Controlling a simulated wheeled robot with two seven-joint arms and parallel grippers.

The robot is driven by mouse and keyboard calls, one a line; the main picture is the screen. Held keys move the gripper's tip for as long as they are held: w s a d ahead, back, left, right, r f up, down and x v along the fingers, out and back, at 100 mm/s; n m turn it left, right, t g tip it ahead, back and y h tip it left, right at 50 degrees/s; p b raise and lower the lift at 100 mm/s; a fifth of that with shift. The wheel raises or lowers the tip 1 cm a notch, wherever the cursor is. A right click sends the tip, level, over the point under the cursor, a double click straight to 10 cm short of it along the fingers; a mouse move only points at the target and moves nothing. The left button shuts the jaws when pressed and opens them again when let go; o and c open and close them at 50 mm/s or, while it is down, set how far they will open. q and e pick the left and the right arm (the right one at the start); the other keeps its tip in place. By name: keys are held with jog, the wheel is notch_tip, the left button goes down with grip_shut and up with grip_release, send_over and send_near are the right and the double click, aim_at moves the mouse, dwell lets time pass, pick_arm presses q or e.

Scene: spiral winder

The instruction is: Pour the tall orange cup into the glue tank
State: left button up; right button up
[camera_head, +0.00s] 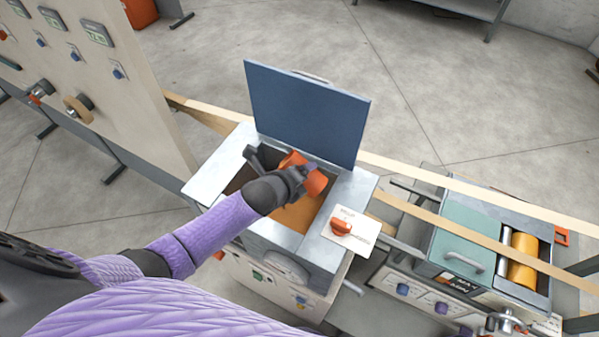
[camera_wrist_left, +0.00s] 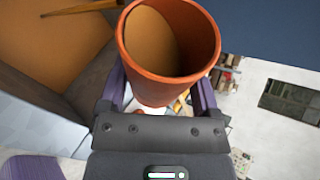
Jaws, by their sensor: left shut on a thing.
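The tall orange cup (camera_head: 313,182) is over the open glue tank (camera_head: 342,200) in the head view, tilted. My left gripper (camera_head: 297,176) is shut on the cup. In the left wrist view the cup (camera_wrist_left: 140,85) stands between the fingers of my left gripper (camera_wrist_left: 157,105), with tan material visible inside its mouth. The tank holds orange-tan glue (camera_head: 297,214), also at the upper left of the wrist view. Whether anything is flowing from the cup cannot be seen. My right gripper is not in view.
The tank's blue lid (camera_head: 306,112) stands open behind the opening. A panel (camera_head: 110,80) stands at left. Tan paper strips (camera_head: 450,182) run right towards a green-covered unit (camera_head: 480,232).

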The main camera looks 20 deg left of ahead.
pick_arm(q)
jog(key=shift+w+a+f+n+h+b, duration=0.15)
jog(key=shift+f+n+h+b, duration=0.25)
jog(key=shift+b, duration=0.25)
jog(key=shift+a+f+n+h+b, duration=0.15)
jog(key=shift+f+n+h+b, duration=0.1)
jog(key=shift+h+b, duration=0.3)
jog(key=b, duration=0.2)
jog(key=n+h+b, duration=0.1)
jog(key=b, duration=0.1)
jog(key=shift+a+f+h, duration=0.2)
jog(key=shift+f+h, duration=0.05)
jog(key=shift+f, duration=0.15)
jog(key=n+h+b, duration=0.1)
jog(key=b, duration=0.4)
jog(key=shift+a+r+b, duration=0.15)
jog(key=shift+a+b, duration=0.15)
jog(key=shift+a, duration=0.1)
jog(key=shift+r+h+b, duration=0.15)
jog(key=shift+h+b, duration=0.15)
jog(key=shift+b, duration=0.05)
jog(key=shift+n, duration=0.25)
